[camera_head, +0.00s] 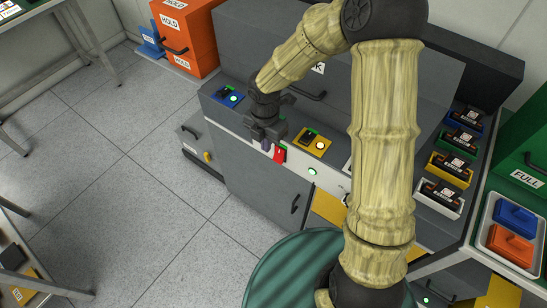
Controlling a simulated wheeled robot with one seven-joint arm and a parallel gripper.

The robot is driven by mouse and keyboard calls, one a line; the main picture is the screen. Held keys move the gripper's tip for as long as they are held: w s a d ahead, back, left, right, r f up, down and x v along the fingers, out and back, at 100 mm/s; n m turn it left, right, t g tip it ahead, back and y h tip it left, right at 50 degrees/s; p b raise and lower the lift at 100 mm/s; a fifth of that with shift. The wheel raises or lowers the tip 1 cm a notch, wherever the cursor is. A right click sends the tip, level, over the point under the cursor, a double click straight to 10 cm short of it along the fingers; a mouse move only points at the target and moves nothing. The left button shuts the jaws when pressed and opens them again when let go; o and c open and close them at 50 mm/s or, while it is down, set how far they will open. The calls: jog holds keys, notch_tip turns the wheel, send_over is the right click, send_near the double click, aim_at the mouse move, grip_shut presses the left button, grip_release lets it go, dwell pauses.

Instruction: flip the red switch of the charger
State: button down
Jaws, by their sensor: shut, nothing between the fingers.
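The red switch (280,154) is on the light front strip of the grey charger (240,160). Its upper end sits near a small green mark. My gripper (266,143) is just left of the red switch, at the same front strip. Its fingers are shut with nothing visible between them. The picture is too small to tell whether the fingers touch the switch. My arm crosses the right half of the charger and hides part of its top and front.
A blue-framed unit (228,96) and a yellow-framed unit (312,142) sit on the charger top. A green light (312,171) is on the front strip. An orange cabinet (187,35) stands behind left. Several colored battery docks line the right.

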aim_at(279, 155)
notch_tip(279, 155, down, 11)
jog(key=w+d+b, duration=0.1)
jog(key=w+d, duration=0.1)
jog(key=w, duration=0.1)
dwell(0.5)
jog(key=shift+d, duration=0.15)
